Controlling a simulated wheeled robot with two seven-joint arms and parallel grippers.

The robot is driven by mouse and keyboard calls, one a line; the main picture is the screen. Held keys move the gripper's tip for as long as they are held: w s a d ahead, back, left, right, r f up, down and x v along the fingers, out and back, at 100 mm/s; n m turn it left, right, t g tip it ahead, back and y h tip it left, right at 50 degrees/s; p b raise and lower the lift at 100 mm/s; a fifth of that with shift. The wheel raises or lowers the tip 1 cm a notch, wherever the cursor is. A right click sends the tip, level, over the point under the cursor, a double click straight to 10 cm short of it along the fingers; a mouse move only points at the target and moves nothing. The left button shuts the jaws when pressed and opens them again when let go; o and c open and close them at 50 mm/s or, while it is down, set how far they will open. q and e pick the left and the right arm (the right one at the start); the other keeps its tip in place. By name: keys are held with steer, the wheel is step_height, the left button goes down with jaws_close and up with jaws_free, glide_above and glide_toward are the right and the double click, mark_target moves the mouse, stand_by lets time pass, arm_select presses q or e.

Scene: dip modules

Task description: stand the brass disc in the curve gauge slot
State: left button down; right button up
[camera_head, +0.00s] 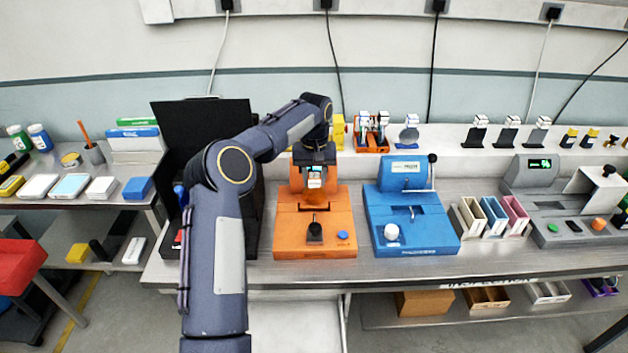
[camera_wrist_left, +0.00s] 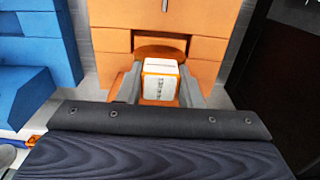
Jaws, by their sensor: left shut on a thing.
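My left gripper (camera_head: 315,180) reaches over the orange device (camera_head: 290,247) on the bench. It is shut on a small white block with orange edges (camera_wrist_left: 160,80), which shows between its two fingers in the left wrist view. I cannot tell whether the block touches the device. The blue device (camera_head: 432,228), with a white knob, stands just right of the orange one. I cannot tell which device, if either, is the curve gauge, and no brass disc can be made out for certain. My right gripper is out of view.
Along the back stand an orange rack (camera_head: 371,145) and several black stands (camera_head: 474,137) with white-topped pieces. Coloured trays (camera_head: 494,216) and a grey machine (camera_head: 535,172) are to the right. A black panel (camera_head: 200,130) rises on the left. Bare bench shows along the front edge.

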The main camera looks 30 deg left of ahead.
mark_target(314, 191)
arm_select(q)
steer(key=shift+f, duration=0.9)
steer(key=shift+f, duration=0.1)
steer(key=c, duration=1)
jaws_free()
